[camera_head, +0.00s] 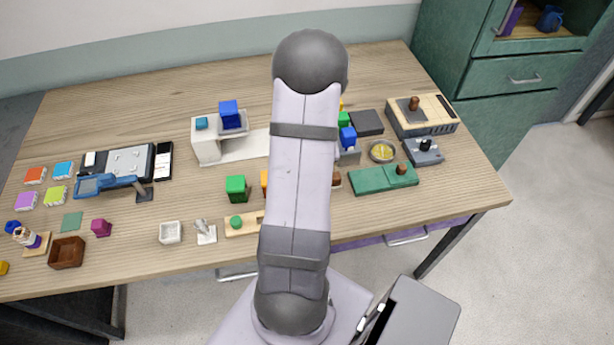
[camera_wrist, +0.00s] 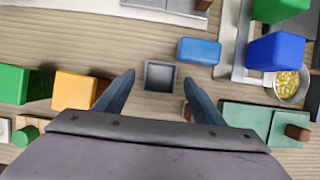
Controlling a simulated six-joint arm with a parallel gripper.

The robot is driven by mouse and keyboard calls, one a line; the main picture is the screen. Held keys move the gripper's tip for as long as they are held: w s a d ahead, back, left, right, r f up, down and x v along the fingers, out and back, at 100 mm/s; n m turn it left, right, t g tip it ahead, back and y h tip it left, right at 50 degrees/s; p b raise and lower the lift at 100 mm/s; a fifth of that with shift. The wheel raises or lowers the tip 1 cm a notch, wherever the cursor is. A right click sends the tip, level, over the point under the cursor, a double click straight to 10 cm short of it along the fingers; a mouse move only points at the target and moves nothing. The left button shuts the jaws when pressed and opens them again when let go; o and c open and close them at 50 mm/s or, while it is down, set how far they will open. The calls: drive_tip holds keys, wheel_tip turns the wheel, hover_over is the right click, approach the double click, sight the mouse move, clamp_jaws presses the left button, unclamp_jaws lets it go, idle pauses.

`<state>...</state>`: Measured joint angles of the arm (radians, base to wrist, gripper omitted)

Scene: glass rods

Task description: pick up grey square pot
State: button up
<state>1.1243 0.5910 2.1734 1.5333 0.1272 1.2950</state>
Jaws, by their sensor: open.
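A small grey square pot (camera_wrist: 161,76) with a dark hollow inside stands on the wooden table. In the wrist view it sits between and just beyond the two fingertips of my gripper (camera_wrist: 159,80), which is open and empty. The fingers are apart on its left and right, and I see no contact. In the head view my arm hides the pot and my gripper.
A flat blue block (camera_wrist: 198,51) lies close to the pot's upper right. Left are an orange block (camera_wrist: 75,90) and a green block (camera_wrist: 14,84). Right are a blue cube (camera_wrist: 276,52), a bowl of yellow pieces (camera_wrist: 290,84) and a green tray (camera_wrist: 243,117).

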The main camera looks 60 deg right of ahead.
drive_tip(key=shift+x, duration=0.75)
drive_tip(key=c, duration=1.3)
drive_tip(key=shift+r, duration=0.1)
wheel_tip(320, 180, up, 10)
drive_tip(key=p, duration=0.8)
drive_tip(key=shift+w, duration=0.1)
